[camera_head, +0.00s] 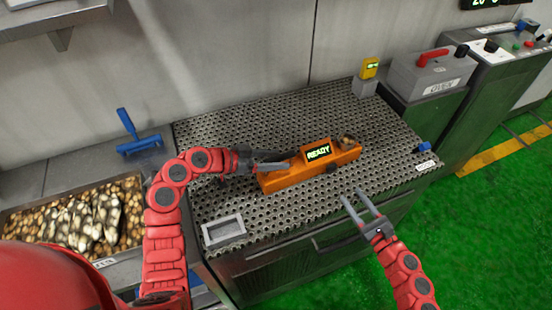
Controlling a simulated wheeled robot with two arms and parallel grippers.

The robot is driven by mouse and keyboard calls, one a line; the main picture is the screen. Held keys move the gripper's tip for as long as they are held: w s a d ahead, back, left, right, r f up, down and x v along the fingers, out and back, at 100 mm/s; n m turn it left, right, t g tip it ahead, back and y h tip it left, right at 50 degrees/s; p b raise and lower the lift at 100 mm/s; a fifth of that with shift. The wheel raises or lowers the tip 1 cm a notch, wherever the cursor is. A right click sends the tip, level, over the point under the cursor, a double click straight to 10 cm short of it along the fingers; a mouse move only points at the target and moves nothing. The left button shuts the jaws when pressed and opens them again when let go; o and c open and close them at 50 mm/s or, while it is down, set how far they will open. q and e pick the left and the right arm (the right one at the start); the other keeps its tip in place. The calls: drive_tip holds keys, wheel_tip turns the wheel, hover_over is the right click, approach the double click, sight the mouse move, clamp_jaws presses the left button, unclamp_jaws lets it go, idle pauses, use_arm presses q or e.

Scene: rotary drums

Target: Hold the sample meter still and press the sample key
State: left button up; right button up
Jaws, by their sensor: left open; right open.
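The sample meter (285,180) is a long orange box lying on the perforated metal table top, with a raised screen (318,152) that reads READY in green. A small brownish knob-like part (348,140) sits at its right end; I cannot tell whether this is the sample key. My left gripper (288,163) is open at the meter's left end, its fingers close against the orange body; contact is unclear. My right gripper (359,203) is open and empty over the table's front edge, in front of the meter and apart from it.
The table (240,120) has free room behind the meter. A white-framed plate (223,230) lies front left, a yellow device (369,68) stands at the back right. A bin of nuts or stones (75,215) and a blue-handled tool (135,140) are at left. Grey machines (430,75) stand at right.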

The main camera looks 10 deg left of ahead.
use_arm(q)
drive_tip(key=shift+w+d+f, duration=0.1)
drive_tip(key=shift+d, duration=0.15)
clamp_jaws()
idle(0.3)
drive_tip(key=shift+f, duration=0.15)
use_arm(e)
drive_tip(key=shift+f, duration=0.2)
drive_tip(key=shift+c, duration=0.2)
idle(0.7)
clamp_jaws()
use_arm(q)
drive_tip(key=shift+f, duration=0.1)
